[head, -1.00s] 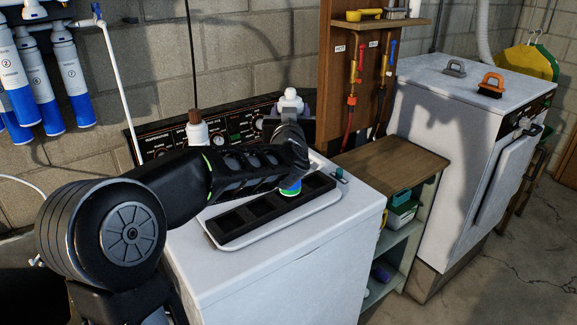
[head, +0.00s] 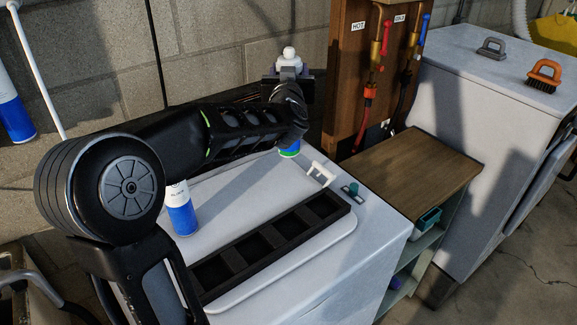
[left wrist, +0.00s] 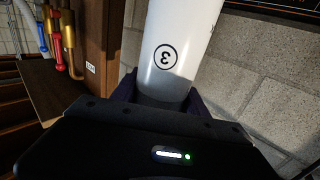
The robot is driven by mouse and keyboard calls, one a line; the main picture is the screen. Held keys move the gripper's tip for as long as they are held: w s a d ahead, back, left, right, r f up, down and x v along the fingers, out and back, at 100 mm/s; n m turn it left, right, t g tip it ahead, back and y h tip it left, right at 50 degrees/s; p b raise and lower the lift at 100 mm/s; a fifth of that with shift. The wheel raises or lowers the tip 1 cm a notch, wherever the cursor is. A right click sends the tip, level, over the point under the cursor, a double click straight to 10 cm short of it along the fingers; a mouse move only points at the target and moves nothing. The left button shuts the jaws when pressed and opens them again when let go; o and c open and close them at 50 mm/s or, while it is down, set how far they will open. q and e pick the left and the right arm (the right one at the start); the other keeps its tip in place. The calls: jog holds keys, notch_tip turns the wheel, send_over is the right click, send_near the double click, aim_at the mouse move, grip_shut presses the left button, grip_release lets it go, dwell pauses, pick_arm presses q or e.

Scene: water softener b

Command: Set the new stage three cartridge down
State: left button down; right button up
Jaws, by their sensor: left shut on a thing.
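My left gripper (head: 290,73) is shut on the stage three cartridge (head: 289,54), held upright. The cartridge's white top shows above my arm and its blue and green lower end shows below; my arm hides the middle. In the left wrist view, the cartridge (left wrist: 178,50) shows a circled 3 between the fingers (left wrist: 160,95). Its lower end appears behind the black rack (head: 232,266) in the head view; whether it touches anything is unclear. The rack has several square compartments, which look empty, and sits on a white tray (head: 335,247). My right gripper is not in view.
Another white and blue cartridge (head: 181,210) stands behind the rack, its top hidden by my arm. A white bracket-like tool (head: 320,173) and a small teal item (head: 352,188) lie near the rack's right end. A wooden-topped shelf (head: 405,168) stands right.

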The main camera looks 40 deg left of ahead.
pick_arm(q)
jog(key=shift+d+r, duration=0.1)
jog(key=shift+r, duration=0.1)
notch_tip(320, 180, down, 6)
jog(key=shift+f, duration=0.15)
dwell(0.4)
notch_tip(320, 180, down, 4)
jog(key=shift+r, duration=0.2)
dwell(0.3)
jog(key=shift+f, duration=0.25)
jog(key=c, duration=0.6)
grip_release()
